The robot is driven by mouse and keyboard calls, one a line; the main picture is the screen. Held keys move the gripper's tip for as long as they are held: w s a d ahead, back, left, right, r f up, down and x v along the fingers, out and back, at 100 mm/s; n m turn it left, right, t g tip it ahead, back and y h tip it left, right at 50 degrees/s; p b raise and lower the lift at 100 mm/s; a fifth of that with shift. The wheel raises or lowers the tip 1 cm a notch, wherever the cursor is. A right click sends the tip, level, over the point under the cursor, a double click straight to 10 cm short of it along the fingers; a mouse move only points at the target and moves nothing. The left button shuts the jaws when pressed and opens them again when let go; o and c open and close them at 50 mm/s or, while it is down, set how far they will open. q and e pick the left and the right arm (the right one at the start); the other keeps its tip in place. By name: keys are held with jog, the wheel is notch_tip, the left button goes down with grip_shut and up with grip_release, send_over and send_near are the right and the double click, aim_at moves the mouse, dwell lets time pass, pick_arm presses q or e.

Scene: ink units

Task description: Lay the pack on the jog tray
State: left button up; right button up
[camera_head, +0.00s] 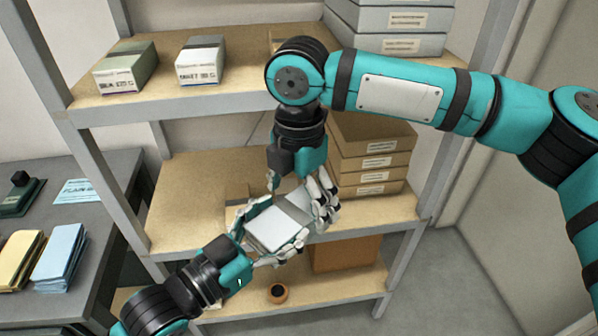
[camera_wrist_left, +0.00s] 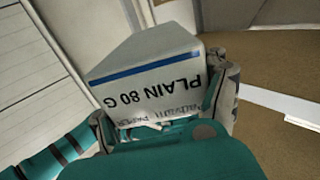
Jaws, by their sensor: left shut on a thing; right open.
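The pack (camera_head: 268,230) is a pale block with a grey band, held tilted in front of the middle shelf. In the left wrist view the pack (camera_wrist_left: 145,75) shows a blue stripe and the upside-down print "PLAIN 80 G". My left gripper (camera_head: 266,240) is shut on its near end, and its fingers (camera_wrist_left: 170,110) flank the pack in the wrist view. My right gripper (camera_head: 300,192) is open around the pack's far end; whether its fingers touch the pack is unclear. I cannot make out a jog tray in either view.
Brown boxes (camera_head: 372,160) are stacked on the middle shelf (camera_head: 185,190), whose left part is bare. Two packs (camera_head: 201,62) stand on the top shelf. A tape roll (camera_head: 277,293) lies on the bottom shelf. A dark table (camera_head: 110,215) at left carries yellow and blue stacks.

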pick_arm(q)
jog(key=shift+r, duration=0.1)
pick_arm(e)
jog(key=shift+f, duration=1.4)
pick_arm(q)
jog(key=shift+s, duration=0.1)
pick_arm(e)
jog(key=c, duration=1.6)
pick_arm(q)
jog(key=o, duration=1.5)
jog(key=shift+d, duration=0.1)
pick_arm(e)
jog(key=shift+r, duration=0.1)
pick_arm(q)
jog(key=shift+o, duration=0.8)
